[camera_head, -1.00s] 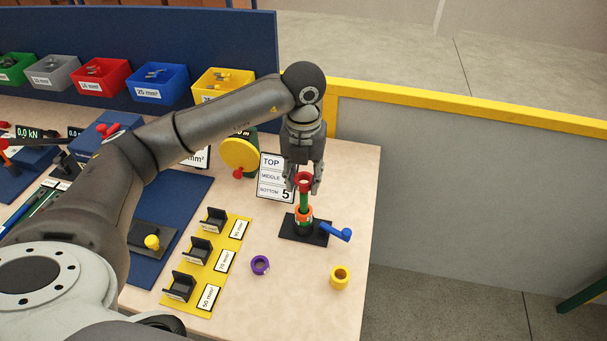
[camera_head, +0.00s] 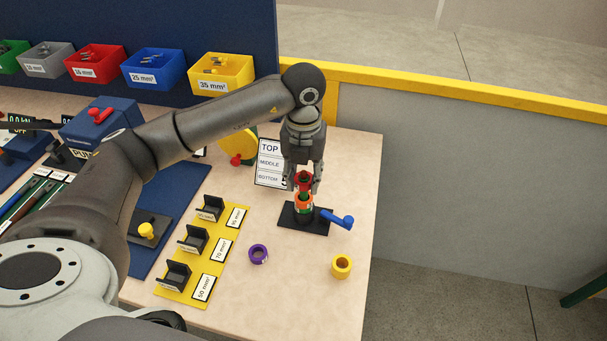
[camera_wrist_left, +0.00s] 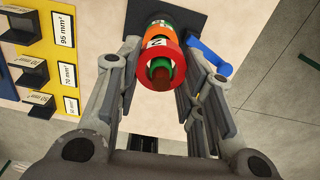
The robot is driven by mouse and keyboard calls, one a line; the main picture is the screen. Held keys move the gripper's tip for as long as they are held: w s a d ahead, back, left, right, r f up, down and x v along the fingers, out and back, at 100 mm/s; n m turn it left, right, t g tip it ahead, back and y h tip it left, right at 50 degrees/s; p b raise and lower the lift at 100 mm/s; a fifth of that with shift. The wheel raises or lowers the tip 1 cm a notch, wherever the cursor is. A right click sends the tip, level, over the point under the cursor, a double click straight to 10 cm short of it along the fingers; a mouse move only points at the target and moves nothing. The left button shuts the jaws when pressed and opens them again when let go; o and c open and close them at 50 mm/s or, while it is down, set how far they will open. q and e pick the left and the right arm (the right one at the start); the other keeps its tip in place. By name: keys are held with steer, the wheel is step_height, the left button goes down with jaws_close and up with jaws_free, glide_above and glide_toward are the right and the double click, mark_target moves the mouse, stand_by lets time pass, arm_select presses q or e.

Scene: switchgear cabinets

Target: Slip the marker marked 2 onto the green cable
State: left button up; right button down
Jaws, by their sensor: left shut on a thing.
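The green cable (camera_wrist_left: 160,64) stands upright in a black stand (camera_head: 318,227) with a blue lever (camera_head: 342,221). My left gripper (camera_head: 304,186) points down over the stand and is shut on a red ring marker (camera_wrist_left: 171,72). The ring is around the cable's upper part; green shows inside its opening in the wrist view. An orange ring marker (camera_head: 304,204) sits around the cable just below it. My right gripper is not in view.
A purple ring (camera_head: 258,254) and a yellow ring (camera_head: 341,267) lie loose on the table. A yellow plate (camera_head: 212,270) with black holders is to the left. A TOP, MIDDLE, BOTTOM card (camera_head: 269,165) is behind the stand. The table's right edge is close.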

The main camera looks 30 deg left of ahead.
arm_select(q)
steer(key=shift+f, duration=0.1)
steer(key=o, duration=0.8)
steer(key=shift+o, duration=0.2)
step_height(320, 180, up, 12)
stand_by(1.0)
